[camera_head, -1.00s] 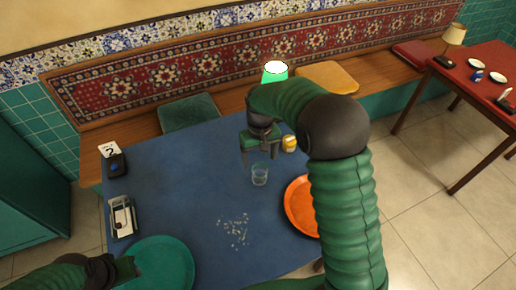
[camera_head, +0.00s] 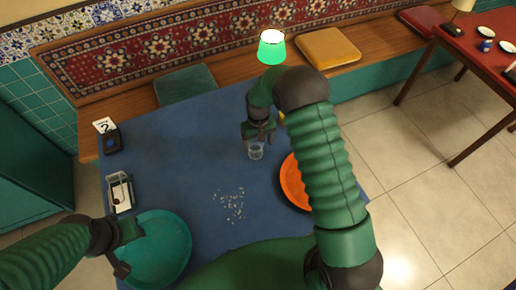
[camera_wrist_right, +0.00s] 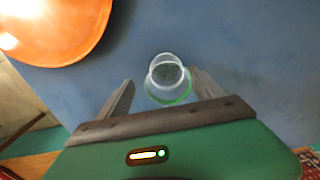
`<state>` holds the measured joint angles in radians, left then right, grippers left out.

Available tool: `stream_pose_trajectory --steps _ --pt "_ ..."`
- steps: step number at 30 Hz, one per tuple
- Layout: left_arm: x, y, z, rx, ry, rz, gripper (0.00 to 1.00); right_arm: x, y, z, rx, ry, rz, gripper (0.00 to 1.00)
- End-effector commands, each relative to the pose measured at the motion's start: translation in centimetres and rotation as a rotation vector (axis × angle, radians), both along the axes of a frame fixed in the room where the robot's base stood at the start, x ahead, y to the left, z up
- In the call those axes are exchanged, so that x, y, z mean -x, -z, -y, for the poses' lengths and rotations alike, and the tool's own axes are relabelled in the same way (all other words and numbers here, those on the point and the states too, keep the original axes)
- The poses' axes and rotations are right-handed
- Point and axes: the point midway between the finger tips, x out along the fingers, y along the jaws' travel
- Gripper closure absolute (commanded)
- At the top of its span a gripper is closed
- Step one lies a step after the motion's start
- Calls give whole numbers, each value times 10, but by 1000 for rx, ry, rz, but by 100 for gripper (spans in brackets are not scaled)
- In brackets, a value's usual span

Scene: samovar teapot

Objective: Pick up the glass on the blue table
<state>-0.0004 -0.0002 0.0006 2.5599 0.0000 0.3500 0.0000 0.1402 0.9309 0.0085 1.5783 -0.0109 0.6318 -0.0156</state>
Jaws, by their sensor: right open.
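The clear glass (camera_head: 256,151) stands upright on the blue table (camera_head: 190,165), near its middle. My right gripper (camera_head: 258,138) is directly above and behind it in the head view. In the right wrist view the glass (camera_wrist_right: 167,76) lies just ahead of the open fingers (camera_wrist_right: 165,88), roughly centred between them; I cannot tell whether its lower part is between the tips. My left gripper (camera_head: 128,250) is low at the left, over the teal plate (camera_head: 165,240); its fingers are too unclear to read.
An orange plate (camera_head: 292,185) lies right of the glass, partly hidden by my right arm. White crumbs (camera_head: 230,203) lie in front of the glass. A napkin holder (camera_head: 119,192) and a black number stand (camera_head: 111,140) are at the left edge. A green lamp (camera_head: 271,47) is at the back.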

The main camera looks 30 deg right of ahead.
Motion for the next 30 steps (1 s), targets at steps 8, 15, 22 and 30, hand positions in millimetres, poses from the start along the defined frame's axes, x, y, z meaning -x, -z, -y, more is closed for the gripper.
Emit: stream_pose_trajectory --steps 8,15,22,30 --pt "0 -2 0 0 -1 0 64 -1 21 -3 3 -1 2 24" --pt "0 -1 0 0 -1 -1 64 -1 22 0 -1 -1 1 44" --pt "0 -1 0 0 -1 0 64 -1 22 -1 0 -1 0 74" --pt "0 -1 0 0 -1 0 64 -1 23 -1 1 -1 -2 91"
